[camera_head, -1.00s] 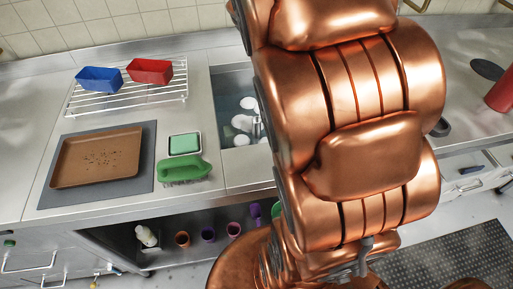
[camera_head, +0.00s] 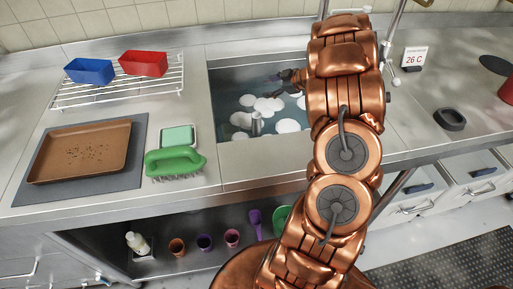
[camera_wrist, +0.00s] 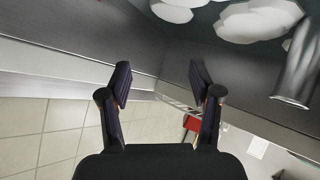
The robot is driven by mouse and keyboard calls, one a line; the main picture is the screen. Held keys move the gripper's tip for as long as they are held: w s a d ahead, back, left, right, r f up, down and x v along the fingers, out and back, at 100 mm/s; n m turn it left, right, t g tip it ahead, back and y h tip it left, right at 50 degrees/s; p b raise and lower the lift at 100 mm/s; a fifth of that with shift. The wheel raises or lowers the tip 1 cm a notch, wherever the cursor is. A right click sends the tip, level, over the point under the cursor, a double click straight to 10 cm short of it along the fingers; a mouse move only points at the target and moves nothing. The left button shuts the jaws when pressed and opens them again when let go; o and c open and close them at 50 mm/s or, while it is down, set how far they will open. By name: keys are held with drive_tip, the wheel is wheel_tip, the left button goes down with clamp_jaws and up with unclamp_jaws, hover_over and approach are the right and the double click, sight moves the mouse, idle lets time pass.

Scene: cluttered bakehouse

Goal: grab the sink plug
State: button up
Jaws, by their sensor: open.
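A grey metal tube (camera_head: 256,123), which looks like the sink plug, stands upright in the sink (camera_head: 214,105) among white foam patches. Its lower part is hidden by water and foam. It also shows at the right edge of the wrist view (camera_wrist: 298,72). My gripper (camera_head: 288,76) is over the back part of the sink, beyond the tube and to its right. In the wrist view my gripper (camera_wrist: 160,78) is open, with nothing between its fingers. The tube is outside the fingers, apart from them.
A green brush (camera_head: 174,160) and green sponge (camera_head: 178,137) lie left of the sink, beside a brown tray (camera_head: 82,150). A wire rack (camera_head: 130,88) holds blue and red tins. A tap stands behind my arm.

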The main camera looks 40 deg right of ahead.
sight(257, 135)
drive_tip(key=s+a+f+n+g+y+b, duration=0.1)
drive_tip(key=s+a+f+g+y+b, duration=0.1)
drive_tip(key=s+a+f+y, duration=0.65)
drive_tip(key=shift+h, duration=0.75)
drive_tip(key=shift+w+a+f+p, duration=0.2)
drive_tip(key=shift+w+a+f, duration=0.1)
drive_tip(key=shift+a+f, duration=0.3)
drive_tip(key=shift+w+a+f+p, duration=0.2)
drive_tip(key=shift+w+a+f, duration=0.15)
drive_tip(key=shift+a+f, duration=0.25)
drive_tip(key=shift+w+a+f+p, duration=0.2)
drive_tip(key=shift+w+a+f, duration=0.1)
drive_tip(key=shift+a+f, duration=0.3)
drive_tip(key=shift+d, duration=0.1)
clamp_jaws()
